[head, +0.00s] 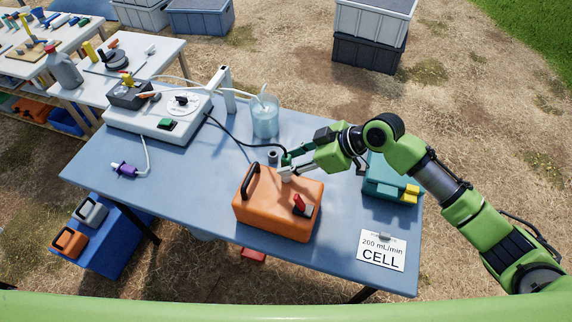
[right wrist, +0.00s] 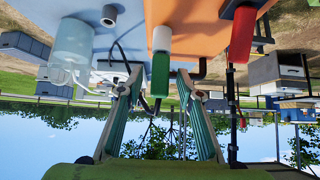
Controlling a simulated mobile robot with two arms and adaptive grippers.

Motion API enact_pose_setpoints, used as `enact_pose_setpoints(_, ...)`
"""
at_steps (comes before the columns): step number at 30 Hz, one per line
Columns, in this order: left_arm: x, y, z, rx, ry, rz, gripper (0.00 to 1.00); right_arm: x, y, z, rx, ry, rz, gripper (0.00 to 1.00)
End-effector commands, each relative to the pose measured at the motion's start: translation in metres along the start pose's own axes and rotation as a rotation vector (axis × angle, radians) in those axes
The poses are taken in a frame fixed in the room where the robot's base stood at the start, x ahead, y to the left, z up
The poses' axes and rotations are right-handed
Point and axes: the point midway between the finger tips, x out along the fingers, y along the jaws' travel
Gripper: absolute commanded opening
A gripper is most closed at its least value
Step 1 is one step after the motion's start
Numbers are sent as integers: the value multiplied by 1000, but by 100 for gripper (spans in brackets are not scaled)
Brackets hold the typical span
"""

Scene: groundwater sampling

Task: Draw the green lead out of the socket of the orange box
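The orange box (head: 262,216) stands on the blue table, with a black handle and a red lever-like part (head: 299,203) on top. In the right wrist view the box (right wrist: 190,25) fills the upper middle. The green lead's plug (right wrist: 160,76) sits at a white collar (right wrist: 161,38) against the box. My right gripper (right wrist: 159,90) is open, one finger on each side of the green plug, with a visible gap on both sides. In the head view my right gripper (head: 291,164) is at the box's back edge and partly hides the plug. My left gripper is not in view.
A teal case (head: 384,180) and a "CELL" card (head: 382,251) are on the right of the table. A beaker of water (head: 265,118) and a white device (head: 158,120) stand behind. A black cable runs from the device towards the plug. The table's front left is mostly clear.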

Motion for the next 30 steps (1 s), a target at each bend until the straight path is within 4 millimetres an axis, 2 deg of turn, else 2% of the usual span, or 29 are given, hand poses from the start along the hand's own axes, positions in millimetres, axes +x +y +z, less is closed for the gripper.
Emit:
enact_pose_setpoints(1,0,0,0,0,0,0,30,0,0,0,0,0,0,31)
enact_pose_setpoints(4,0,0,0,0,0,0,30,0,0,0,0,0,0,5)
enact_pose_setpoints(5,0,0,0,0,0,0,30,0,0,0,0,0,0,0)
enact_pose_setpoints(14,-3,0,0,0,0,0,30,-2,0,-2,-1,0,0,0)
enact_pose_setpoints(30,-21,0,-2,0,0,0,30,-18,0,-18,-1,0,0,0)
